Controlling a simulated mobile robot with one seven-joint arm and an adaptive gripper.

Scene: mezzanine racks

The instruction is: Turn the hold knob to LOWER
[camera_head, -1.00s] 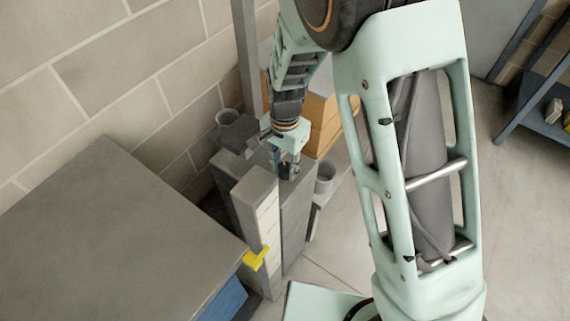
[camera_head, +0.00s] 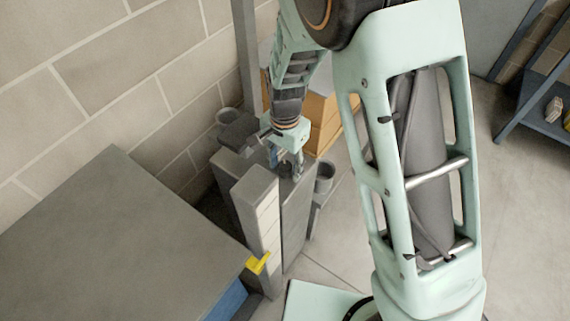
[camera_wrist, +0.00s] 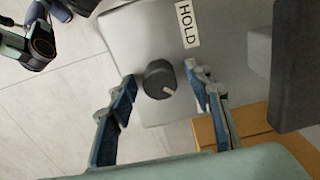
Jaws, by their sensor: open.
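The hold knob (camera_wrist: 159,78) is a dark round knob with a pale pointer mark, on a grey panel (camera_wrist: 140,30) in the wrist view. The pointer faces the lower right of that picture. A white label reading HOLD (camera_wrist: 187,24) is on the panel near the knob. My gripper (camera_wrist: 165,88) is open, with one blue-padded finger on each side of the knob and a gap to it on the left; contact on the right is not clear. In the head view my gripper (camera_head: 286,166) is over the grey cabinet (camera_head: 296,215), and the knob is hidden there. No LOWER marking is readable.
A grey-topped bench (camera_head: 90,220) with a yellow bracket (camera_head: 258,263) stands at the left. Orange boxes (camera_head: 322,120) are behind my gripper. A grey cup (camera_head: 324,178) stands beside the cabinet. A block wall is behind. Open floor lies to the right.

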